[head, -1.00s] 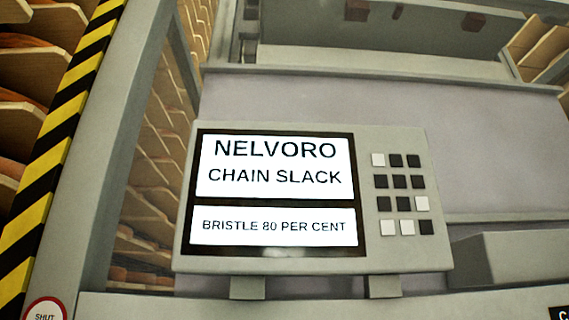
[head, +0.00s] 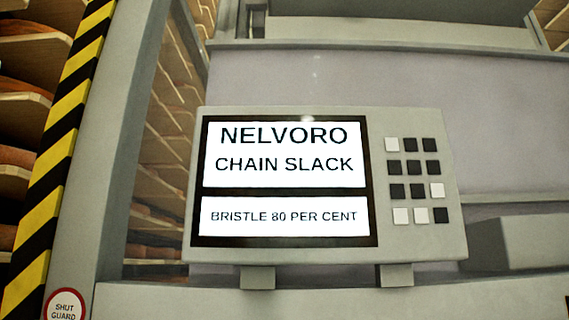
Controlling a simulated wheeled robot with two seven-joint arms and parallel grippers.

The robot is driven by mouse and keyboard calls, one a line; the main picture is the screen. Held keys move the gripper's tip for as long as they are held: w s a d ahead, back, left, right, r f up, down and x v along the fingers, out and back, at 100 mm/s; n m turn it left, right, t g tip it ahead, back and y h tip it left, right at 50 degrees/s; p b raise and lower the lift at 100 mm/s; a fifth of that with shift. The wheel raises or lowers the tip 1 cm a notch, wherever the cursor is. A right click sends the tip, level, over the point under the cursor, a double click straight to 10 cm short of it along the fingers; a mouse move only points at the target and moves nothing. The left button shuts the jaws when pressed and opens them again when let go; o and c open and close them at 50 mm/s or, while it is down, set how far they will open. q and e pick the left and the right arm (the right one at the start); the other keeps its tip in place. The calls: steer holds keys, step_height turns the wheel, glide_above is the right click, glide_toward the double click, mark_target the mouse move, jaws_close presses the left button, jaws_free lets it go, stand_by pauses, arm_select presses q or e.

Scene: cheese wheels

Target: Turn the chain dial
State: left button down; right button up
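No chain dial shows in the head view. A grey control panel (head: 420,245) stands upright on two short feet in the middle of the view. Its lit screen (head: 285,190) reads "NELVORO CHAIN SLACK" above and "BRISTLE 80 PER CENT" below. A keypad (head: 416,180) of black and white square keys sits on the panel's right side. Neither of my grippers is in view.
A grey post (head: 118,130) with a yellow and black striped edge (head: 60,155) stands at the left. A round red-rimmed "SHUT GUARD" sign (head: 65,308) is at its lower part. Wooden shelves (head: 22,110) with cheese wheels lie beyond.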

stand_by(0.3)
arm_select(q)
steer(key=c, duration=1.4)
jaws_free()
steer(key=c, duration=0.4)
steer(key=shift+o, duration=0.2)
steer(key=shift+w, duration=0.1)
